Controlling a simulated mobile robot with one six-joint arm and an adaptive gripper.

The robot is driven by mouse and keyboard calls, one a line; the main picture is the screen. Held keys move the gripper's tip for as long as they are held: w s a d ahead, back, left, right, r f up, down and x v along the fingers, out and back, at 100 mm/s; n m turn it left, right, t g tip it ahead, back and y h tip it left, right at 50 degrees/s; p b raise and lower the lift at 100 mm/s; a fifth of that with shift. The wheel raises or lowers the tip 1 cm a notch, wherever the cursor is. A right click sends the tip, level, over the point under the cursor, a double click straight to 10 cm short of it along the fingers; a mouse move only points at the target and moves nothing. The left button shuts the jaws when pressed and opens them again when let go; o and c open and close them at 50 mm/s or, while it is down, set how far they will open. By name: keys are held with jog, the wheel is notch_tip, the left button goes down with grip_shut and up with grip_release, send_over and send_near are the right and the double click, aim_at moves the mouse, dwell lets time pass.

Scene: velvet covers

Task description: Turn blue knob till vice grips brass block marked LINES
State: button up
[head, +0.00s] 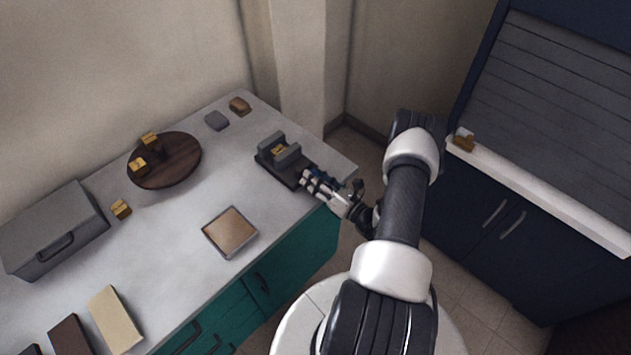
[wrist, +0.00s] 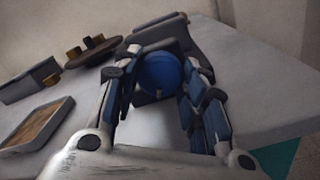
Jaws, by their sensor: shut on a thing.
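The dark grey vice (head: 270,166) stands near the right end of the pale counter. A small brass block (head: 278,150) sits between its jaws; its marking is too small to read, and I cannot tell whether both jaws touch it. The round blue knob (wrist: 160,72) faces me at the vice's near end in the wrist view, with the vice body (wrist: 176,34) behind it. My gripper (head: 311,180) reaches in from the right, and its blue-padded fingers (wrist: 158,88) are shut on the knob from both sides. In the head view the fingers mostly hide the knob.
Two brass blocks (head: 150,141) rest on a round dark wooden board (head: 177,165); another block (head: 121,209) lies beside it. A framed brown tray (head: 230,233) lies in front of the vice. A grey lidded box (head: 52,230) stands left. Two small items (head: 239,105) lie behind the vice.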

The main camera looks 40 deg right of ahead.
jog(key=shift+m+b, duration=0.3)
jog(key=shift+m, duration=1.2)
jog(key=o, duration=1.1)
jog(key=shift+c, duration=0.2)
